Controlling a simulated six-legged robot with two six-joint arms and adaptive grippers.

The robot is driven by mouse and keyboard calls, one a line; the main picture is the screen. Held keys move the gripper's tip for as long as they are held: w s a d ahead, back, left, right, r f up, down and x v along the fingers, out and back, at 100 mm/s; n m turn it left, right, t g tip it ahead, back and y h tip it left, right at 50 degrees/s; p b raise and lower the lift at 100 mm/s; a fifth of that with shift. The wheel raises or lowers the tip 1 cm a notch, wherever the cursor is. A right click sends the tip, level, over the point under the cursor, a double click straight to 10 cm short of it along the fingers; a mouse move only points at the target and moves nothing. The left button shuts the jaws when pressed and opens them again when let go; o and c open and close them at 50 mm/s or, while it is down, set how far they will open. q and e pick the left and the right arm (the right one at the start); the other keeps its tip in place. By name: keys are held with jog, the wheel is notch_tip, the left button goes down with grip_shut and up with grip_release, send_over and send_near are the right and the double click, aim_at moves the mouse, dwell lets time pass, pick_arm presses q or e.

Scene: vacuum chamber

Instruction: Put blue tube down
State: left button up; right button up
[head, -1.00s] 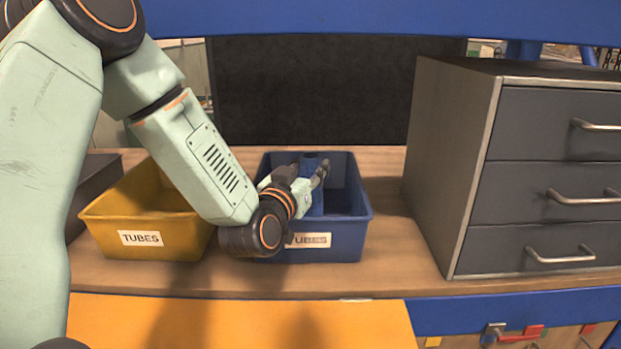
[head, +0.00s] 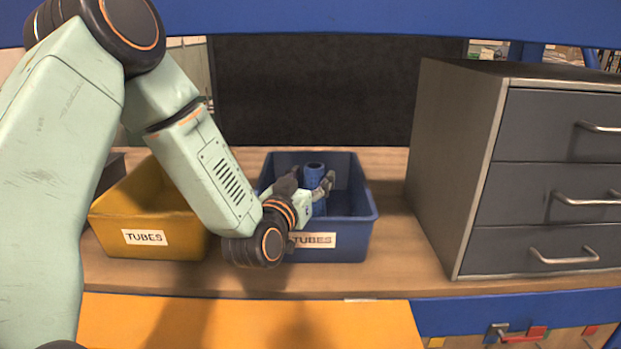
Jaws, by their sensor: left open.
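The blue tube (head: 314,172) stands upright inside the blue bin (head: 345,243), which carries a "TUBES" label. My left gripper (head: 318,188) reaches into the bin from the left, with its fingers open and around or close beside the tube. The lower part of the tube is partly hidden by the gripper and wrist, so I cannot tell whether the fingers touch it. My right gripper is not in view.
A yellow bin (head: 183,240) labelled "TUBES" stands to the left on the wooden bench (head: 400,270), partly behind my left arm. A grey drawer cabinet (head: 480,180) stands to the right. A blue beam (head: 400,18) crosses the top.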

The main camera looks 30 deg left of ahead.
pick_arm(q)
jog(key=shift+w+d, duration=0.1)
jog(key=shift+d, duration=0.1)
jog(key=shift+d+r, duration=0.1)
jog(key=shift+r, duration=0.1)
jog(key=s+d+p, duration=0.1)
jog(key=s+p, duration=0.2)
jog(key=s, duration=0.9)
jog(key=shift+d+f+p, duration=0.25)
jog(key=shift+d+p, duration=0.05)
jog(key=shift+p, duration=0.05)
jog(key=shift+w+d+f, duration=0.1)
